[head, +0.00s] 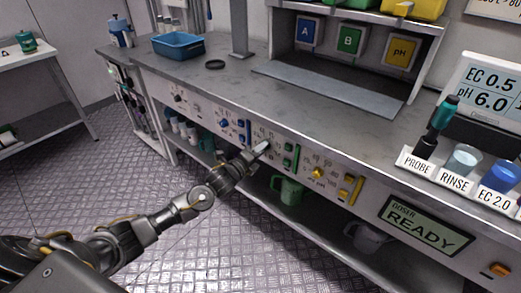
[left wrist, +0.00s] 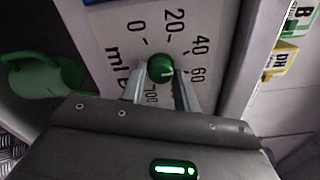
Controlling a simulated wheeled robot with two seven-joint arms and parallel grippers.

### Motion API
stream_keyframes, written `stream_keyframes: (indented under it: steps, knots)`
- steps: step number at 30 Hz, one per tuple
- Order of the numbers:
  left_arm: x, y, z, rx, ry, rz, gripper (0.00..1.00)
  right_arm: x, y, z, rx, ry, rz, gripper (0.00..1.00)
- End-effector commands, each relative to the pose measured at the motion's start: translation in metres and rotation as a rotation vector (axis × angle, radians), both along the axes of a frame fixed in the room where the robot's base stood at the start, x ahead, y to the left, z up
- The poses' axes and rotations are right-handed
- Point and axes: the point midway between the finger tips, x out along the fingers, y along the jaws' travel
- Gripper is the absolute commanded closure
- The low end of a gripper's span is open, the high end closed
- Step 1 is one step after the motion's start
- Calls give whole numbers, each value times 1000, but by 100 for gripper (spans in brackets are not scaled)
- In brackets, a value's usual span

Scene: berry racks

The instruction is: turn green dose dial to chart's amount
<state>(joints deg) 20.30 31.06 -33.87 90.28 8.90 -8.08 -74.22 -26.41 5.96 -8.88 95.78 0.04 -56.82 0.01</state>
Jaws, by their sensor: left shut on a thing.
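The green dose dial (left wrist: 160,68) is a round knob on a pale panel with printed marks 0, 20, 40, 60 and "ml" in the left wrist view. A small pale line on the knob seems to point toward the 60 side; its exact reading is unclear. My left gripper (left wrist: 164,84) is shut on the dial, one finger on each side. In the head view my left gripper (head: 264,147) reaches the bench's front panel and hides the dial. My right gripper is out of view. A wall sign is cut off at the top right, its text mostly unseen.
Blue controls (head: 235,128) and a yellow knob (head: 317,173) flank the green section. A green jug (head: 288,190) stands on the lower shelf. The doser display (head: 424,226) reads READY. A meter (head: 490,85) shows EC 0.5, pH 6.0. The floor in front is clear.

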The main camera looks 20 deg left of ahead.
Motion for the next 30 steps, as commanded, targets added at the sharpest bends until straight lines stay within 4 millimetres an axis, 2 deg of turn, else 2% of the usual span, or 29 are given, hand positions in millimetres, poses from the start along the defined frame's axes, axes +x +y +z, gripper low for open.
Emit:
stream_keyframes:
  steps: [6, 15, 30]
  knots:
    - [0, 0, 0, 175, -53, 0, 92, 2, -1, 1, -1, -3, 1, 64]
    - [0, 0, -1, 343, -104, 0, 92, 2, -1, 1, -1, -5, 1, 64]
    - [0, 0, -1, 419, -127, 0, 92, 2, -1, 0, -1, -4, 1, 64]
